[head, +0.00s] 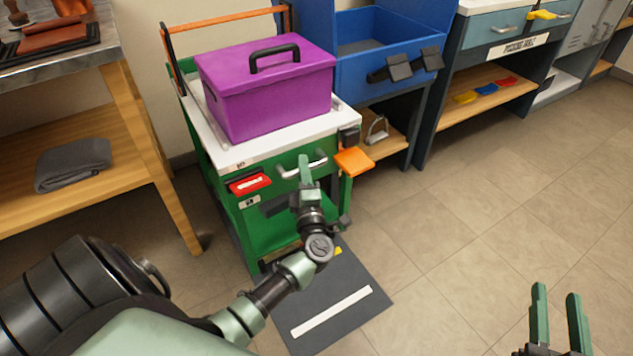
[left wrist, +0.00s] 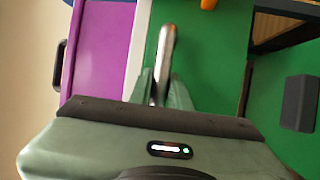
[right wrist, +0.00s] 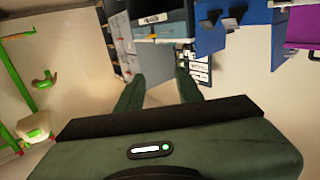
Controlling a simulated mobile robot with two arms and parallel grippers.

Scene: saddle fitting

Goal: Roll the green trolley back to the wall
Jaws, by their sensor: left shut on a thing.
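The green trolley (head: 279,222) stands against or close to the back wall, between a wooden bench and a blue bin unit. A purple box (head: 268,88) with a black handle sits on its white top. My left gripper (head: 305,172) is at the trolley's front and shut on its silver handle (head: 316,162). In the left wrist view the handle (left wrist: 166,50) runs between the fingers. My right gripper (head: 558,305) is open and empty over the floor at lower right. In the right wrist view its fingers (right wrist: 160,95) are spread apart.
A dark mat (head: 335,305) with a white stripe lies on the floor in front of the trolley. The wooden bench (head: 150,150) is close on the left. The blue bin unit (head: 390,65) is close on the right. Tiled floor (head: 490,190) at right is clear.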

